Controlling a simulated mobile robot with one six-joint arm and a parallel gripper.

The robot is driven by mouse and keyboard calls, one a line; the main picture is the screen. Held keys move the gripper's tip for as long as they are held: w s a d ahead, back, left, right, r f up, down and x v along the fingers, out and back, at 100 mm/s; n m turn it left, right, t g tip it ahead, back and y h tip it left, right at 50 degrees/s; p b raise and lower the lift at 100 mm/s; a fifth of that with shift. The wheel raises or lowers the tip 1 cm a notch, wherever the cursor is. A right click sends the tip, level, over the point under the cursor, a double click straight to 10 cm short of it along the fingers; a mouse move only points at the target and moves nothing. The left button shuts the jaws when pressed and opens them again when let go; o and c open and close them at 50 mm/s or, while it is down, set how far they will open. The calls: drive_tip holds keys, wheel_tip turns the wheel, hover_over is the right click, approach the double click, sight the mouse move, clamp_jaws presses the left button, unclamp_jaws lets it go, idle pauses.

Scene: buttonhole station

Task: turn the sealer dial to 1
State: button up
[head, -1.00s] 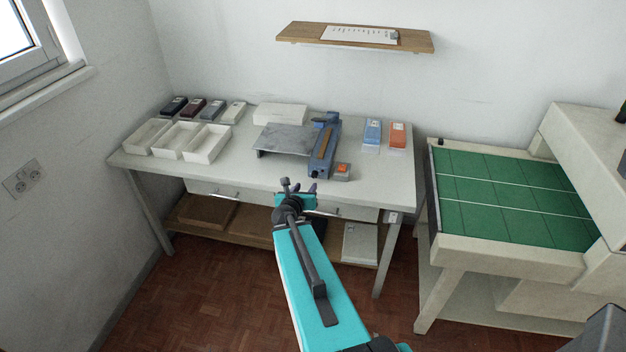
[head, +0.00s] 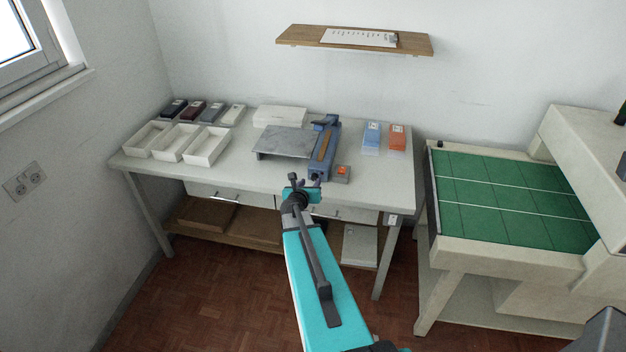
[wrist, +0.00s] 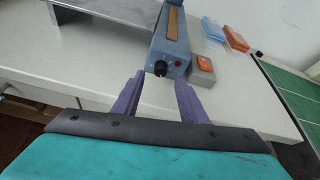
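The sealer (head: 323,150) is a long blue machine with a brown strip along its top, standing on the white table. Its black dial (wrist: 160,68) is on the front end in the wrist view, beside a small red spot. The number it points to is too small to read. My gripper (wrist: 157,82) is open, with its two purple fingers apart and nothing between them. The dial shows beyond and between the fingertips, and I see no contact. In the head view my gripper (head: 305,182) is at the table's front edge, just before the sealer's front end, and hides the dial.
A grey box with an orange button (head: 342,171) sits right of the sealer. A grey metal plate (head: 284,141) stands to its left. White trays (head: 205,147) are at the left, blue (head: 371,134) and orange (head: 397,136) packs at the back right. The table's front right is clear.

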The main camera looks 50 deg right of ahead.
sight(313, 178)
drive_tip(key=shift+p+x, duration=0.6)
drive_tip(key=shift+x, duration=1.65)
drive_tip(key=c, duration=0.9)
drive_tip(key=shift+d, duration=0.2)
clamp_jaws()
drive_tip(key=shift+a, duration=0.2)
